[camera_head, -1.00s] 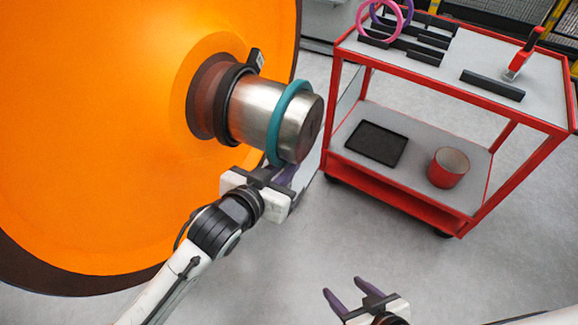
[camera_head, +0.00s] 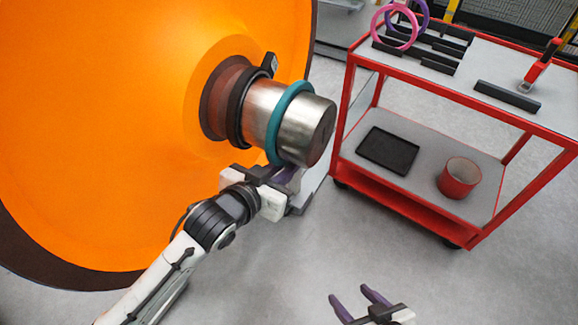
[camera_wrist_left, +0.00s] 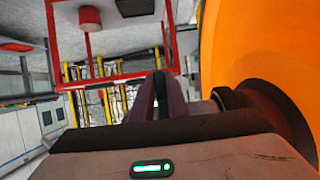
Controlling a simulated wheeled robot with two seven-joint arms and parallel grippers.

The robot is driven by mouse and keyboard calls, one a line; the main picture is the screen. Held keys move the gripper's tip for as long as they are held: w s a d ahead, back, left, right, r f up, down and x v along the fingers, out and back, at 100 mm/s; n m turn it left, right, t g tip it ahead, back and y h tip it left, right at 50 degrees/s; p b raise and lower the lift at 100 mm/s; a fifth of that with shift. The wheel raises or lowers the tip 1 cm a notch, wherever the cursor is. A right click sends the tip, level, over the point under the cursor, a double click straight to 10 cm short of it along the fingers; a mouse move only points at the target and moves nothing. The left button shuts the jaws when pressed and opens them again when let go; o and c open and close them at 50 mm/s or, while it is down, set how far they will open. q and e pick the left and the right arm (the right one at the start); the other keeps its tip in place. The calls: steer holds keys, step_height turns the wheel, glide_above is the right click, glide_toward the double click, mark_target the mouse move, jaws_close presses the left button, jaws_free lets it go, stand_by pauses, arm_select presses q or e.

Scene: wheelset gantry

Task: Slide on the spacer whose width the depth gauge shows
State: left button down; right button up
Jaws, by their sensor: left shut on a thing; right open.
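A teal ring spacer (camera_head: 274,128) sits around the shiny steel axle end (camera_head: 312,130), roughly midway along it, with bare metal on both sides. My left gripper (camera_head: 284,172) is shut on the ring's lower edge from below. In the left wrist view its purple fingers (camera_wrist_left: 168,98) close on a thin teal edge. A small black device with a pale face (camera_head: 271,64), perhaps the depth gauge, stands on the dark collar; its reading is too small to make out. My right gripper (camera_head: 349,294) is open and empty at the bottom. Pink (camera_head: 379,27) and purple (camera_head: 424,14) rings stand on the cart.
The large orange wheel (camera_head: 110,140) fills the left. A red cart (camera_head: 350,95) stands at the right, with black holders (camera_head: 507,96) and a red tool (camera_head: 540,65) on top. A black tray (camera_head: 388,150) and red bin (camera_head: 459,178) are on its lower shelf. The floor in front is clear.

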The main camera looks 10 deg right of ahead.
arm_select(q)
steer(key=w+a, duration=0.5)
steer(key=a, duration=0.1)
steer(key=shift+a, duration=0.35)
stand_by(2.4)
steer(key=c, duration=1.6)
jaws_free()
steer(key=shift+r, duration=0.1)
steer(key=shift+c, duration=0.2)
steer(key=shift+s+a, duration=0.1)
steer(key=shift+s, duration=0.05)
steer(key=v, duration=1)
